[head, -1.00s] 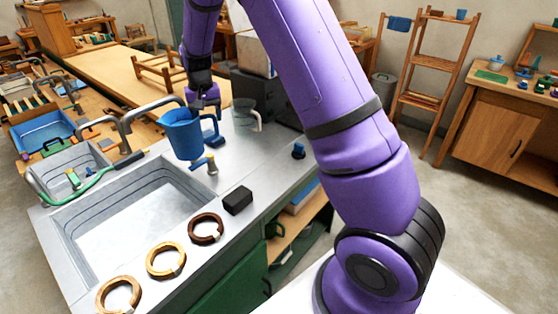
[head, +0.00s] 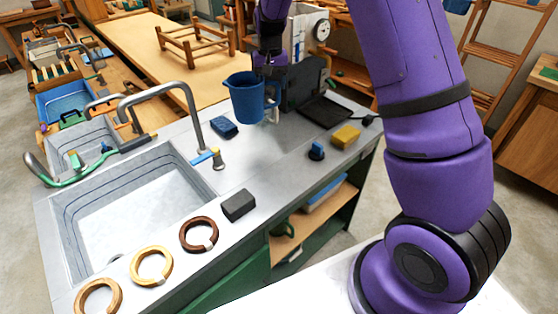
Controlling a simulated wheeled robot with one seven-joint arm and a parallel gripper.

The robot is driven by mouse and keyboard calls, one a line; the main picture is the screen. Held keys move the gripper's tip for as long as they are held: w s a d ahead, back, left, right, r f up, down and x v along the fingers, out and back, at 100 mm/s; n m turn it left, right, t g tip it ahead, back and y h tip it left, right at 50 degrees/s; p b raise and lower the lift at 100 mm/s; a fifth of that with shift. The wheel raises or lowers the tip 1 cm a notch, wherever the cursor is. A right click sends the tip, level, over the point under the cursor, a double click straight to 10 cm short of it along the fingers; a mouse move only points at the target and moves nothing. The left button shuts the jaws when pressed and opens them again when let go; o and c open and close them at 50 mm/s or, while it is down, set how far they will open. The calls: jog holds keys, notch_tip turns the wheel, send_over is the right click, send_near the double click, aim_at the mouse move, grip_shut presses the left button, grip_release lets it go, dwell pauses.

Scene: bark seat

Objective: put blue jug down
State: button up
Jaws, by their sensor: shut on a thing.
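The blue jug (head: 246,98) is upright in the head view, over the metal counter (head: 243,165) to the right of the sink tap. My gripper (head: 268,68) is at the jug's upper right and is shut on it. The fingertips are small and partly hidden. The jug appears to hang above the counter, but its exact height is hard to tell.
The sink (head: 135,215) and its tall tap (head: 195,120) lie left. A blue cloth-like item (head: 224,128), black block (head: 238,205), yellow sponge (head: 346,137) and blue knob (head: 316,151) sit on the counter. Several rings line the front. The counter's middle is clear.

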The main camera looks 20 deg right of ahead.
jog(key=shift+w+d+r, duration=0.1)
jog(key=shift+d, duration=0.6)
jog(key=shift+s+a+m, duration=0.3)
jog(key=shift+s+m, duration=0.1)
jog(key=shift+s, duration=0.05)
jog(key=s+a+f+m, duration=0.1)
jog(key=s+a+m, duration=0.1)
jog(key=s+m, duration=0.5)
jog(key=s+a+f+m, duration=0.1)
jog(key=s+a+m, duration=0.15)
jog(key=s, duration=0.75)
notch_tip(320, 180, down, 10)
jog(key=shift+s+r+m, duration=0.15)
jog(key=shift+r+m, duration=0.1)
jog(key=shift+m, duration=0.1)
jog(key=shift+d, duration=0.1)
